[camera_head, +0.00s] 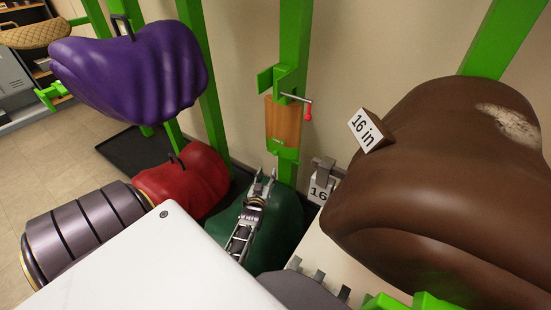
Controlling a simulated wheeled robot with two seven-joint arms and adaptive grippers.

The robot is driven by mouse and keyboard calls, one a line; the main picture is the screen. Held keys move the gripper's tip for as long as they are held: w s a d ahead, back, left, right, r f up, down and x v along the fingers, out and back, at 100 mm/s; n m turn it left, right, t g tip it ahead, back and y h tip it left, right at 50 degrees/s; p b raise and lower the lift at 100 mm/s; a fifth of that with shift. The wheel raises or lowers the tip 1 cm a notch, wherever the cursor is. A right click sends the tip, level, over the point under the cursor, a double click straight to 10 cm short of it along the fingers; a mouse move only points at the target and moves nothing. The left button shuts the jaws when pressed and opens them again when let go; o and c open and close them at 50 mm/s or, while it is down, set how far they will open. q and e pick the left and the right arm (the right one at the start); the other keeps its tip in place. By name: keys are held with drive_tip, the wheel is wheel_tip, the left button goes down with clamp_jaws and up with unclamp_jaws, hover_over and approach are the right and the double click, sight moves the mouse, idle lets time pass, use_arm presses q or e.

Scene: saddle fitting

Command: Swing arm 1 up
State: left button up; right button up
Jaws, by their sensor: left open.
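A wooden panel (283,120) hangs flat against a green upright post (295,45), below a green bracket. My left gripper (265,182) is open and empty. In the picture its fingertips are below the wooden panel and in front of a dark green saddle-shaped form (280,228), apart from the panel. I do not make out my right gripper.
A large brown saddle form (440,170) with a "16 in" sign (364,129) fills the right side. A purple form (135,75) and a red form (190,180) are at left. A smaller "16" tag (319,190) stands near the brown form. Open floor (60,165) lies far left.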

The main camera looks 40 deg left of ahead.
use_arm(q)
drive_tip(key=f+b+x, duration=0.1)
drive_tip(key=b+x, duration=0.1)
drive_tip(key=x, duration=1.2)
drive_tip(key=shift+w+a+f, duration=0.15)
drive_tip(key=shift+w+f, duration=0.15)
drive_tip(key=shift+w, duration=0.05)
use_arm(e)
drive_tip(key=w+d+f, duration=0.1)
drive_tip(key=d+f, duration=0.1)
drive_tip(key=shift+w+d+f, duration=0.3)
drive_tip(key=shift+w+f, duration=0.1)
idle(0.3)
drive_tip(key=shift+a, duration=0.15)
use_arm(q)
drive_tip(key=shift+c, duration=0.8)
clamp_jaws()
use_arm(e)
drive_tip(key=shift+a, duration=0.25)
